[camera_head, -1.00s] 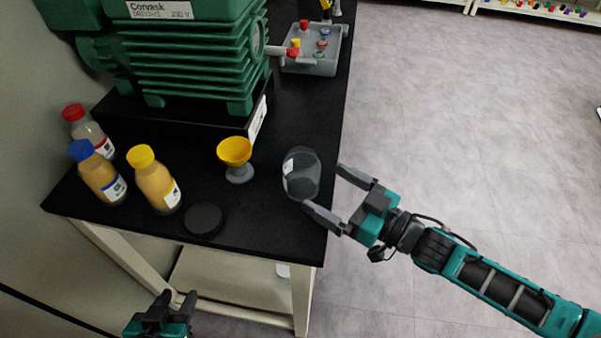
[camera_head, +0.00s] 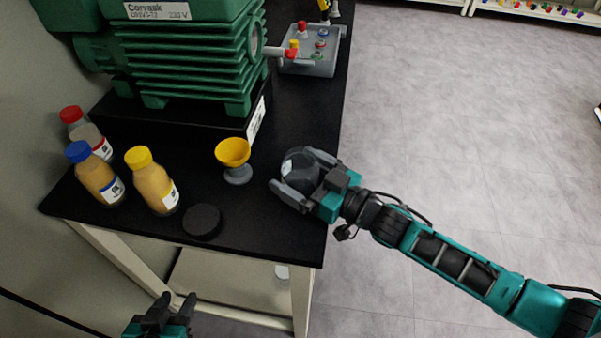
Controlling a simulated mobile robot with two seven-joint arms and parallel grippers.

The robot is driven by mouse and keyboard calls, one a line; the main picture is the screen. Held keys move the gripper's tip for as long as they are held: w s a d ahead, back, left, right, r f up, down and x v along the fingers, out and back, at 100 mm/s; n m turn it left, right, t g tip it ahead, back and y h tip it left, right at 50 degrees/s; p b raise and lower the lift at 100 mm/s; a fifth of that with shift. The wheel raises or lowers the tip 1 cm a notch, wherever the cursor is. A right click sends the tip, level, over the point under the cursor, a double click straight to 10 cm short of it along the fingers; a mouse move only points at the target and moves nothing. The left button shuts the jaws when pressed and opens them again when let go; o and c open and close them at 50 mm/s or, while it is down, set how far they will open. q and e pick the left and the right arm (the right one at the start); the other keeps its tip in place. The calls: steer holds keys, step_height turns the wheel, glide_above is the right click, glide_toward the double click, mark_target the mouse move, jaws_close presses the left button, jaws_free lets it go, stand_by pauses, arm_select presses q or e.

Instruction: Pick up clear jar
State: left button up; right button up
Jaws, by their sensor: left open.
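The clear jar (camera_head: 297,167) looks dark and see-through, has a small white label, and stands near the right edge of the black bench. My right gripper (camera_head: 290,168) reaches in from the right with one finger on each side of the jar. Its fingers partly hide the jar, and I cannot tell whether they touch it. My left gripper (camera_head: 173,306) is open and empty, low in front of the bench. A round black lid (camera_head: 203,221) lies flat on the bench to the left of the jar.
A yellow funnel-like cup on a grey foot (camera_head: 234,160) stands left of the jar. Bottles with yellow (camera_head: 153,182), blue (camera_head: 97,175) and red (camera_head: 85,132) caps stand further left. Behind are a green pump (camera_head: 190,60) and a grey control box (camera_head: 311,58).

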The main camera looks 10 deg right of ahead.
steer(key=c, duration=0.9)
step_height(320, 180, up, 20)
steer(key=p, duration=0.4)
steer(key=shift+s+d+f+m+t+h, duration=0.75)
steer(key=shift+d+f+m+h, duration=0.3)
steer(key=shift+d+m+h, duration=0.7)
steer(key=shift+s+d+f+m+t+h, duration=0.85)
steer(key=shift+d+h, duration=0.6)
steer(key=shift+h, duration=0.65)
steer(key=shift+s+d+f+m+t+h, duration=0.6)
steer(key=shift+d+f+m+h, duration=0.9)
steer(key=shift+h, duration=0.45)
